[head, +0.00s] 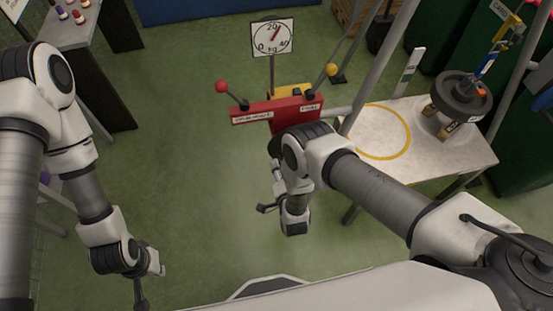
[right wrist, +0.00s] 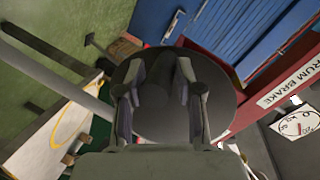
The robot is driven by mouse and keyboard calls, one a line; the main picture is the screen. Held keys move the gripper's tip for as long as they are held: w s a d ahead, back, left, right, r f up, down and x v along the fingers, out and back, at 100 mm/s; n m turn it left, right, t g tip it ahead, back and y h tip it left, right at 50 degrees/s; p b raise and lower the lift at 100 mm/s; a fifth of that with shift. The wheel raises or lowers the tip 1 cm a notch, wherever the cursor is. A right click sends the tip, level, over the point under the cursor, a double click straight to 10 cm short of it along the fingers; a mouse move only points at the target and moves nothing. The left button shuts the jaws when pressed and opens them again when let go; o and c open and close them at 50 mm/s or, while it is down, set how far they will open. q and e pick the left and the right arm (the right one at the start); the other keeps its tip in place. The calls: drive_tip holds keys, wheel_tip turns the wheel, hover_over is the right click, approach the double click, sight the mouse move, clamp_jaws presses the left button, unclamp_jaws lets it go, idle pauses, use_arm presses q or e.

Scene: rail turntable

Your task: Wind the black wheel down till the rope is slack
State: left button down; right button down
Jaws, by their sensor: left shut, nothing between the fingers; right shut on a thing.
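In the right wrist view my right gripper (right wrist: 160,78) is shut on the black wheel (right wrist: 226,112), a dark round disc facing the camera. In the head view its fingers and most of the wheel are hidden by my right wrist in front of the red box (head: 285,112). My left gripper (head: 140,293) is shut and empty, low at left and away from everything. A dark round weight (head: 462,97) sits on wooden blocks on the white table (head: 460,150), with a yellow and blue hook (head: 497,48) above it. I cannot tell whether the rope is slack.
A dial (head: 272,37) stands behind the red box, its red needle pointing up and right. A red-knobbed lever (head: 222,87) and a yellow-knobbed lever (head: 331,70) rise from the box. A yellow ring (head: 407,133) marks the table. Green floor is free at left centre.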

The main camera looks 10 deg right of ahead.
drive_tip(key=shift+d+f+n+h+b, duration=0.3)
drive_tip(key=shift+f+n+b, duration=0.2)
drive_tip(key=shift+f+b, duration=0.15)
drive_tip(key=shift+s+d+f+n+b, duration=0.1)
drive_tip(key=shift+d+f+n+b, duration=0.1)
drive_tip(key=shift+d+n+b, duration=0.15)
drive_tip(key=shift+f, duration=0.1)
drive_tip(key=shift+d+f+n+h+b, duration=0.5)
drive_tip(key=shift+d+f+n+b, duration=0.15)
drive_tip(key=shift+n+b, duration=0.3)
